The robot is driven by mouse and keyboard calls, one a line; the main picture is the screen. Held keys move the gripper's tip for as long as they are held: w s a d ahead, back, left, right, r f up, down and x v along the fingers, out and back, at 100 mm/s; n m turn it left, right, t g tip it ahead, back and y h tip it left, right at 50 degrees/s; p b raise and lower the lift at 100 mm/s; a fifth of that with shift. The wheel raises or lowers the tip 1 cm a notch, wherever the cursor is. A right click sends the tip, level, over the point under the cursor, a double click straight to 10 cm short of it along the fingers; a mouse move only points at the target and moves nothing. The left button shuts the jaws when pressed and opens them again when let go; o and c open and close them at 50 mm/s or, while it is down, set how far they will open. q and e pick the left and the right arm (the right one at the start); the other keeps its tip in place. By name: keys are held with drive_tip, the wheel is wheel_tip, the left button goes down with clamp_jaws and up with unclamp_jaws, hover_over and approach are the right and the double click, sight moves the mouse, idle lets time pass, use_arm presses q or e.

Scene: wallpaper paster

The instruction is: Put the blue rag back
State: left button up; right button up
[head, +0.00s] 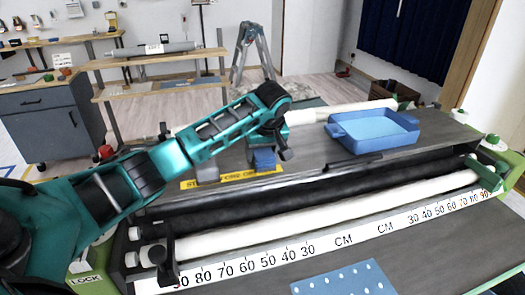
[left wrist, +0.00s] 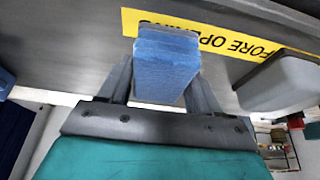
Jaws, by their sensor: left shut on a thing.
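The blue rag (head: 264,160) is a small folded block on the dark machine top, just behind the yellow warning strip (head: 232,180). My left gripper (head: 265,148) reaches down over it. In the left wrist view the rag (left wrist: 166,68) sits between the two fingers of my left gripper (left wrist: 165,85), which is shut on it. The rag's far end lies close to the yellow strip (left wrist: 225,40); whether it touches the surface is unclear. My right gripper does not show.
A blue tray (head: 345,144) stands on the machine top to the right. A grey block (head: 207,168) is just left of the rag. A white roll (head: 330,112) lies behind. The ruler bar (head: 330,238) and a white roller (head: 320,222) span the front. A dotted blue sheet (head: 343,280) lies nearest.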

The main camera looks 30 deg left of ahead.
use_arm(q)
drive_tip(key=o, duration=1.1)
drive_tip(key=shift+f, duration=0.1)
drive_tip(key=shift+w+v, duration=0.1)
drive_tip(key=shift+v, duration=3.1)
drive_tip(key=shift+w+v, duration=0.15)
drive_tip(key=shift+v, duration=3.1)
drive_tip(key=shift+d, duration=0.1)
